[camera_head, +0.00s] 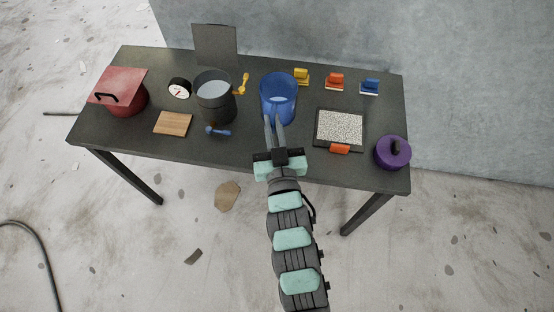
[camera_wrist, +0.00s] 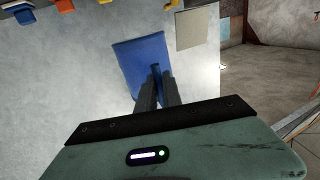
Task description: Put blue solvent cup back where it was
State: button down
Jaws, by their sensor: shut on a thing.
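The blue solvent cup (camera_head: 278,101) is an open-topped blue vessel near the middle of the table in the head view. In the wrist view the cup (camera_wrist: 138,60) shows as a plain blue side against the pale wall. My gripper (camera_head: 270,120) reaches in from the front edge, with its fingers at the cup's near side. In the wrist view my gripper (camera_wrist: 157,72) is shut on the cup's near wall. No table surface shows beneath the cup there, so it looks raised. Its exact height and the spot below it are hidden.
A dark pot (camera_head: 215,108) of pale liquid stands close left of the cup. A speckled tray (camera_head: 340,128) and purple lidded pot (camera_head: 392,153) are at right. Yellow (camera_head: 301,77), orange (camera_head: 335,81) and blue (camera_head: 370,86) blocks line the back. A red-lidded pot (camera_head: 124,98) stands far left.

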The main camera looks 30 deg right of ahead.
jog(key=shift+f+b, duration=3.45)
jog(key=shift+f, duration=5.8)
jog(key=shift+f, duration=0.1)
jog(key=c, duration=1.5)
grip_release()
